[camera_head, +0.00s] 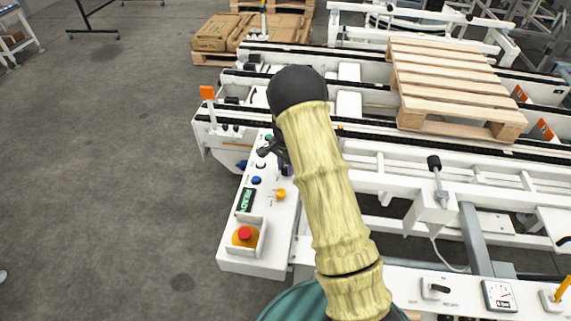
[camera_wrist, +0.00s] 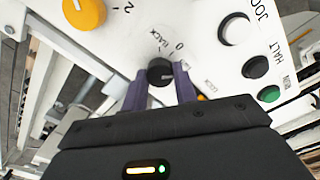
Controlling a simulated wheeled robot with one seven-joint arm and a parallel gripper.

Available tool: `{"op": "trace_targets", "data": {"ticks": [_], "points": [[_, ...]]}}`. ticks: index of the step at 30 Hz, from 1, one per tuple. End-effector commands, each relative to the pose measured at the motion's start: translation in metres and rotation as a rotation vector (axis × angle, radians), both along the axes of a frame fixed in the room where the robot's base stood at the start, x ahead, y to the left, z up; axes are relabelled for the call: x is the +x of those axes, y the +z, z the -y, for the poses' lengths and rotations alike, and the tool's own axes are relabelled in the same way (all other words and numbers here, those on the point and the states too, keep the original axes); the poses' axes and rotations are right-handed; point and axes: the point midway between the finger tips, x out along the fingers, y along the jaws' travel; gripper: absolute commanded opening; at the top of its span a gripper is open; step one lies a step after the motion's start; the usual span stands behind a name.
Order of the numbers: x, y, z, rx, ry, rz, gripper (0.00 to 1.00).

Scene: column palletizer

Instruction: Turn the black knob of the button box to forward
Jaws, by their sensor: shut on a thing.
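The white button box (camera_head: 282,228) stands in the middle of the head view, its sloped top carrying buttons and knobs. In the wrist view its white panel (camera_wrist: 200,25) fills the top. The black knob (camera_wrist: 160,71) sits between the two purple fingers of my gripper (camera_wrist: 160,85), which is shut on it. A small pale mark shows on the knob, toward the right. Printed labels, including a 0, lie just beyond it; the set position is hard to read. In the head view, my arm and gripper largely hide the knob.
The box also has a yellow knob (camera_wrist: 84,11), a white button (camera_wrist: 234,29), a green button (camera_wrist: 269,94) and a red emergency stop (camera_head: 245,234). Conveyor rails and a wooden pallet (camera_head: 450,80) lie to the right. Open floor is at left.

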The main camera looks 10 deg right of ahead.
Motion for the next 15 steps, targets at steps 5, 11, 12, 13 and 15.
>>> {"op": "trace_targets", "data": {"ticks": [5,11,12,13,15], "points": [[0.0014,0.0018,-0.0002,0.001,-0.078,0.004,0.06],[0.0016,0.0013,0.0000,0.000,-0.114,0.005,0.06],[0.0016,0.0012,0.0000,0.000,-0.116,0.005,0.06],[0.0016,0.0012,0.0000,0.000,-0.117,0.005,0.06],[0.0017,0.0012,0.0000,0.000,-0.118,0.006,0.06]]}}
